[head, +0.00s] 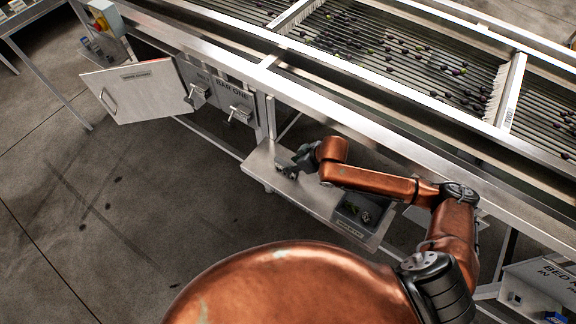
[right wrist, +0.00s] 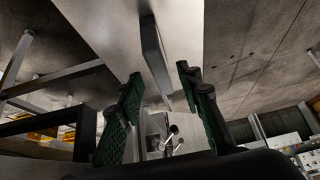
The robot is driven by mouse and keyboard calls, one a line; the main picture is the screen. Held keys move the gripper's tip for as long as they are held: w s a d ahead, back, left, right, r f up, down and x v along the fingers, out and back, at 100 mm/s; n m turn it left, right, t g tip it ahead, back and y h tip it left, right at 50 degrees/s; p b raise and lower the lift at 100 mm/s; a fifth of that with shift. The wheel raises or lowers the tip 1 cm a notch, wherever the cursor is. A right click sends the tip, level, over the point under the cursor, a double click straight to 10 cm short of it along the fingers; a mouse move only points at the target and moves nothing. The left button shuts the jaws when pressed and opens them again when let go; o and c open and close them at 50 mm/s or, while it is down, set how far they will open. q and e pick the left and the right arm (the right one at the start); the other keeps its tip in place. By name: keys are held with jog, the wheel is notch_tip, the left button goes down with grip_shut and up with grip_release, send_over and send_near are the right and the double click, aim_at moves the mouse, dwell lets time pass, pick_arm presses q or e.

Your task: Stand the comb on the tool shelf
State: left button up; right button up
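The tool shelf (head: 258,163) is a bare metal ledge under the machine's side. My right gripper (head: 288,170) is low over its left end. In the right wrist view, the green-padded fingers of the right gripper (right wrist: 160,85) are apart. A narrow grey slab (right wrist: 153,48), seen nearly edge-on, stands out from the pale shelf surface between the fingertips. Small gaps show on both sides of it. It may be the comb, but its teeth do not show and I cannot be sure. In the head view the gripper hides this spot. My left gripper is out of view.
A dark tray (head: 373,203) with items sits at the shelf's right end, beneath my forearm. The machine frame (head: 375,135) runs above the shelf. An open cabinet door (head: 138,90) and latches (head: 240,113) are to the left. The floor before the shelf is clear.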

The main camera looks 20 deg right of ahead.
jog(key=p+v, duration=0.1)
jog(key=v, duration=0.5)
jog(key=shift+s+d+r, duration=0.15)
jog(key=shift+r, duration=0.2)
